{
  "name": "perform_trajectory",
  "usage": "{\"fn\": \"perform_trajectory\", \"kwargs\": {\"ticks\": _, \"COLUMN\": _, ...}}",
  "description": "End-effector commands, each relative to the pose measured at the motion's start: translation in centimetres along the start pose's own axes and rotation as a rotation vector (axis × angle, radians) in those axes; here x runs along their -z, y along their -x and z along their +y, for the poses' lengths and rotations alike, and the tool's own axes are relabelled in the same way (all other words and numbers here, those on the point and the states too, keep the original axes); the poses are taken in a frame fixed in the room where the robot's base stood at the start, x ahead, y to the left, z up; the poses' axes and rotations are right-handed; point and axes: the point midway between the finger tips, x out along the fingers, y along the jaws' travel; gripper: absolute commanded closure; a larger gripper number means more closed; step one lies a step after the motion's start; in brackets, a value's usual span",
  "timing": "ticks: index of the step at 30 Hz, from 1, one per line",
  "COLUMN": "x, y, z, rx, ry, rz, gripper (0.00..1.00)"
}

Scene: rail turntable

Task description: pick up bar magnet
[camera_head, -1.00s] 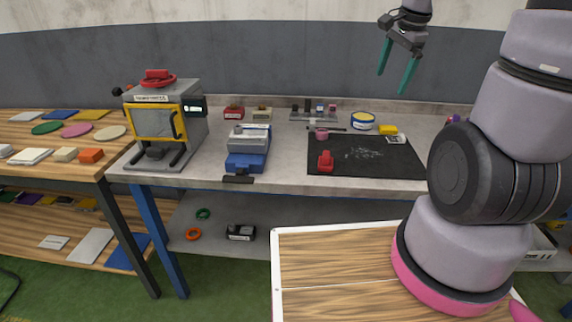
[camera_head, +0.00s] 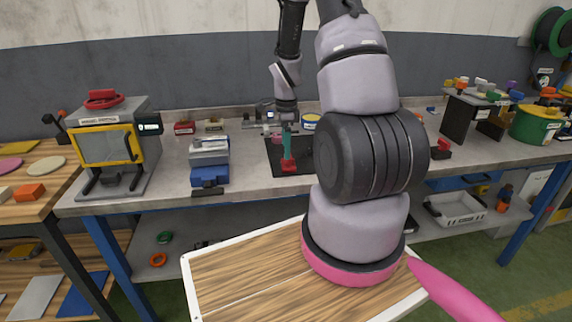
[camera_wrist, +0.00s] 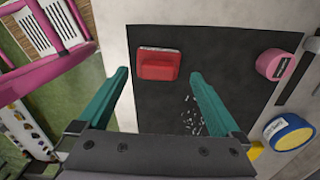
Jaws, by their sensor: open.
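A red block with a pale edge, which I take for the bar magnet (camera_wrist: 158,66), lies on the black mat (camera_wrist: 215,50) in the wrist view. In the head view the red piece (camera_head: 288,166) shows at the mat's front, just under my fingers. My gripper (camera_wrist: 160,76) is open and empty, with teal fingers spread to either side of the red block in the wrist view. In the head view my gripper (camera_head: 287,146) points down over the mat. How high the fingertips are above it I cannot tell. My arm hides the mat's right part.
A blue-grey vise (camera_head: 209,160) and a yellow-framed machine (camera_head: 108,150) stand to the left on the bench.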

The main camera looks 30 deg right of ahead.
Motion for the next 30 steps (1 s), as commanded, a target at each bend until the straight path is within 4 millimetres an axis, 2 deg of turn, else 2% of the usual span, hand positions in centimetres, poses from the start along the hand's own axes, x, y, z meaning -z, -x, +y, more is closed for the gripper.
{"fn": "perform_trajectory", "kwargs": {"ticks": 4, "x": 0.2, "y": -1.3, "z": 0.1, "rx": -0.002, "ry": 0.000, "rz": 0.000, "gripper": 0.00}}
{"fn": "perform_trajectory", "kwargs": {"ticks": 12, "x": 0.5, "y": -5.0, "z": 0.3, "rx": -0.002, "ry": 0.001, "rz": 0.000, "gripper": 0.00}}
{"fn": "perform_trajectory", "kwargs": {"ticks": 21, "x": 0.5, "y": -5.4, "z": 0.2, "rx": 0.002, "ry": 0.002, "rz": -0.001, "gripper": 0.00}}
{"fn": "perform_trajectory", "kwargs": {"ticks": 26, "x": 0.5, "y": -5.4, "z": 0.2, "rx": 0.002, "ry": 0.002, "rz": -0.001, "gripper": 0.61}}
{"fn": "perform_trajectory", "kwargs": {"ticks": 27, "x": 0.5, "y": -5.4, "z": 0.2, "rx": 0.001, "ry": 0.002, "rz": 0.000, "gripper": 0.77}}
{"fn": "perform_trajectory", "kwargs": {"ticks": 28, "x": 0.5, "y": -5.3, "z": 0.2, "rx": 0.002, "ry": 0.002, "rz": -0.001, "gripper": 0.81}}
{"fn": "perform_trajectory", "kwargs": {"ticks": 30, "x": 0.5, "y": -5.3, "z": 0.2, "rx": 0.002, "ry": 0.002, "rz": -0.001, "gripper": 0.81}}
